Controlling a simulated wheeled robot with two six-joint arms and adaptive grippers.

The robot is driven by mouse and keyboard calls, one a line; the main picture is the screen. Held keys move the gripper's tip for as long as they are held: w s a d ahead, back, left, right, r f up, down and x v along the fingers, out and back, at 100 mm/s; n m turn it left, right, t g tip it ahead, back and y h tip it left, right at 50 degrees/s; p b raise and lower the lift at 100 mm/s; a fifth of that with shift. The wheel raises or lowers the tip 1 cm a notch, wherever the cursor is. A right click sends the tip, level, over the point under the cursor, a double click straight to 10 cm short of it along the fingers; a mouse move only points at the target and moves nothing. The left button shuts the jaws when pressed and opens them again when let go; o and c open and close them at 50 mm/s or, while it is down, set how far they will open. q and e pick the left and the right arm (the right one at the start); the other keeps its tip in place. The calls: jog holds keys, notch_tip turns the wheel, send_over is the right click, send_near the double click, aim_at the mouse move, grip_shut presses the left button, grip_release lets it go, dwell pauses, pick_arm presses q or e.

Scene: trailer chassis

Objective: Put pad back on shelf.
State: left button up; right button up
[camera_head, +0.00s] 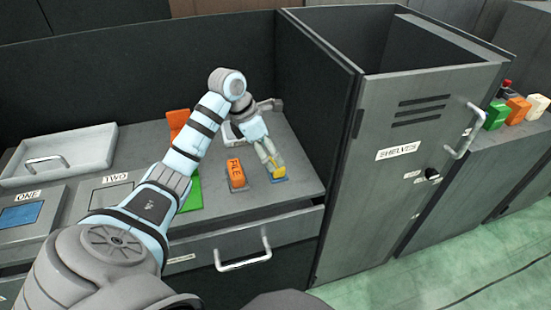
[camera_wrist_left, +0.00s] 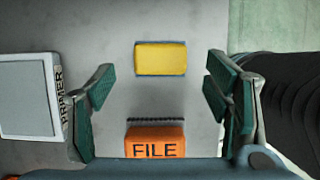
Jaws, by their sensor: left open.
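A yellow block with a blue edge, which looks like the pad, lies flat on the grey worktop in the left wrist view (camera_wrist_left: 161,59). In the head view the pad (camera_head: 278,179) is partly hidden by my left gripper (camera_head: 272,158). The left gripper points down over it. In the left wrist view the fingers are spread wide with nothing between them, and the pad lies ahead of them, apart from both. A grey locker (camera_head: 415,120) labelled SHELVES stands to the right, its front door shut. My right gripper is not in view.
An orange block marked FILE (camera_head: 236,174) sits just left of the pad. A grey tray (camera_head: 58,155) and panels marked ONE and TWO lie at the left. A drawer handle (camera_head: 243,257) is at the front. Several coloured blocks stand on a ledge at far right.

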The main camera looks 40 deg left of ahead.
pick_arm(q)
jog(key=v, duration=0.7)
jog(key=shift+p, duration=0.4)
